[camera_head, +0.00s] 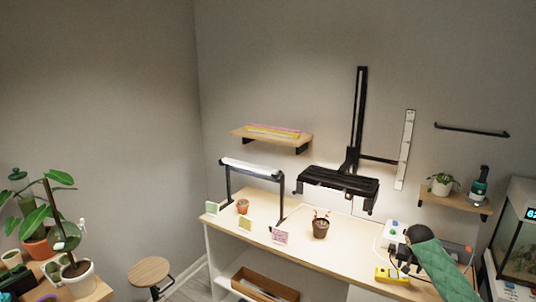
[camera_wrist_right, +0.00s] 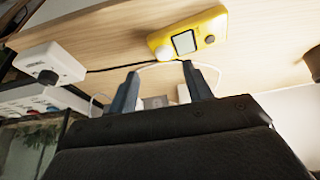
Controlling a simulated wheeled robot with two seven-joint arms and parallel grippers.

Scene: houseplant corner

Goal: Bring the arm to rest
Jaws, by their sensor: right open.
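My right arm comes in from the lower right of the head view, over the right part of the wooden bench (camera_head: 345,249). Its gripper (camera_head: 399,257) is small and partly hidden there by my own arm. In the wrist view my right gripper (camera_wrist_right: 160,69) shows two blue-grey fingers spread apart, with nothing held between them. A yellow meter (camera_wrist_right: 188,35) with a small screen lies on the bench beyond the fingertips, and it also shows in the head view (camera_head: 391,275). My left gripper is not in view.
A brown pot (camera_head: 320,229), a terracotta pot (camera_head: 242,207) and a lamp frame (camera_head: 250,168) stand on the bench. A glass tank (camera_head: 519,240) is at the right. Wall shelves hang above.

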